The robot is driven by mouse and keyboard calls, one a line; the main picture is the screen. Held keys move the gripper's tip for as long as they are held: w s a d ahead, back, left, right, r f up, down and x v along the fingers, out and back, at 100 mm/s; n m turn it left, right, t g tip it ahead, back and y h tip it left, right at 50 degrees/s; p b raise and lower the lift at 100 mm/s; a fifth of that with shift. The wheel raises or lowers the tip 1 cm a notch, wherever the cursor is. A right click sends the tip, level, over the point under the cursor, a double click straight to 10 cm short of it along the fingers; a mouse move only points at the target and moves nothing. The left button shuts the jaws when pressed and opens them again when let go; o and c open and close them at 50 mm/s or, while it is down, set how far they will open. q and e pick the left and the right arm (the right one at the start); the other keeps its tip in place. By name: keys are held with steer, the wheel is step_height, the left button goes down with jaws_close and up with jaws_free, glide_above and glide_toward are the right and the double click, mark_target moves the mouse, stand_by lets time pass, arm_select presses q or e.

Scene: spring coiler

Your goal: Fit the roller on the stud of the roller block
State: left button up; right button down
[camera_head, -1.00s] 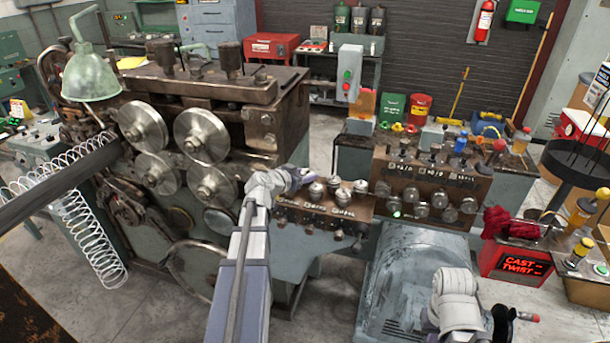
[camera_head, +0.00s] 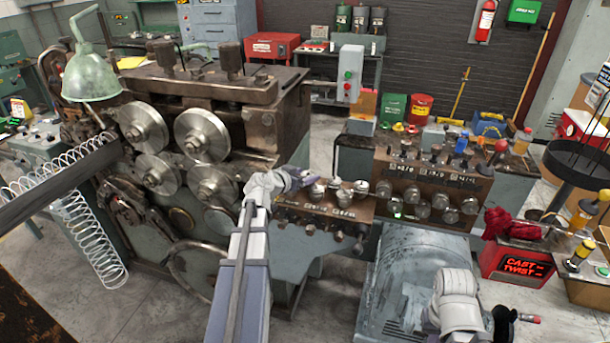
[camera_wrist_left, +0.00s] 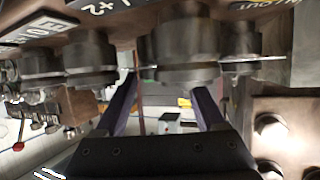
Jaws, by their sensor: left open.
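My left gripper (camera_head: 300,181) is at the brown panel (camera_head: 352,208) in front of the coiler, beside its round metal knobs (camera_head: 334,184). In the left wrist view the two purple fingers of the left gripper (camera_wrist_left: 163,88) are apart, with nothing clearly held between them. A round dark metal cylinder (camera_wrist_left: 183,58) shows just beyond the fingers, with more alike cylinders (camera_wrist_left: 90,60) beside it. I cannot tell which part is the loose roller or where its stud is. My right arm is at the bottom right of the head view; its gripper (camera_head: 505,325) is mostly cut off.
The coiler (camera_head: 275,115) with large steel discs (camera_head: 203,132) stands at left. A second brown block (camera_head: 432,182) with knobs stands right of the panel. A grey ribbed housing (camera_head: 415,275) lies in front. A red CAST TWIST box (camera_head: 515,262) is at right.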

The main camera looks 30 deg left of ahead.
arm_select(q)
steer(key=p+v, duration=0.2)
steer(key=v, duration=0.6)
steer(key=shift+d+p, duration=0.1)
steer(key=shift+p, duration=0.2)
steer(key=shift+w+f, duration=0.1)
